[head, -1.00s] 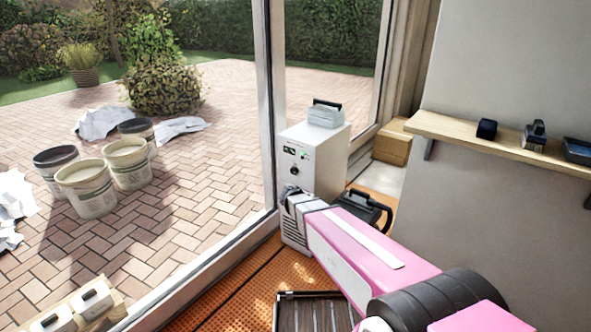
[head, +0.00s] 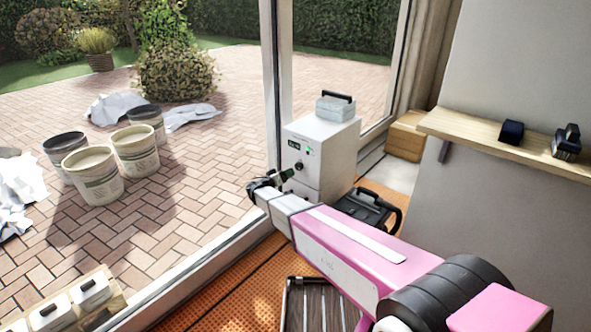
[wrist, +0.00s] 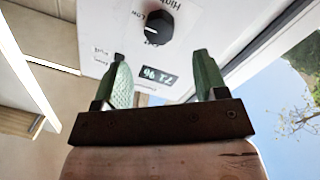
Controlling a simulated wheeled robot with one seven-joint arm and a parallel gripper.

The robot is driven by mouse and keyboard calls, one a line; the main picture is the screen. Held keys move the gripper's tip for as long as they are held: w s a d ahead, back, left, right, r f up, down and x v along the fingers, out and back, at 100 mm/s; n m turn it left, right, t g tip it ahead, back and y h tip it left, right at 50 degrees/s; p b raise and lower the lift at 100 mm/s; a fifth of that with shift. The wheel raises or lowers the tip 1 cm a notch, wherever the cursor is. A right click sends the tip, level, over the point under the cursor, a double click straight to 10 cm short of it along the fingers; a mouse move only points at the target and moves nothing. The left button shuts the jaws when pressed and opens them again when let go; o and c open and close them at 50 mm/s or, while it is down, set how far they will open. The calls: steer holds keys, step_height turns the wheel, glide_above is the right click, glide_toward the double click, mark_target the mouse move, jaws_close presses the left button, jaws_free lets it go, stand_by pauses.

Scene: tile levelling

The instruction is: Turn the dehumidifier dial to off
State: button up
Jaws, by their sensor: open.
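The dehumidifier (head: 338,142) is a white box by the glass door. Its black dial (head: 299,166) is on the front panel, near a dark display and a green light. In the wrist view the dial (wrist: 159,27) lies beyond the fingertips, with "High" and "Low" printed beside it. A white mark shows on its lower left edge; the exact setting is hard to tell. My gripper (head: 277,178) is open in front of the panel. In the wrist view its green fingers (wrist: 163,76) are spread and empty, with the display (wrist: 158,77) between them. They are apart from the dial.
A grey box (head: 335,109) with a black handle sits on top of the dehumidifier. A black case (head: 364,212) stands on the orange floor beside it. A wooden shelf (head: 480,138) is on the right wall. The glass door frame (head: 275,85) is close on the left.

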mark_target(297, 167)
steer(key=x, duration=0.6)
steer(key=shift+w+d, duration=0.2)
steer(key=shift+d, duration=0.05)
steer(key=c, duration=0.9)
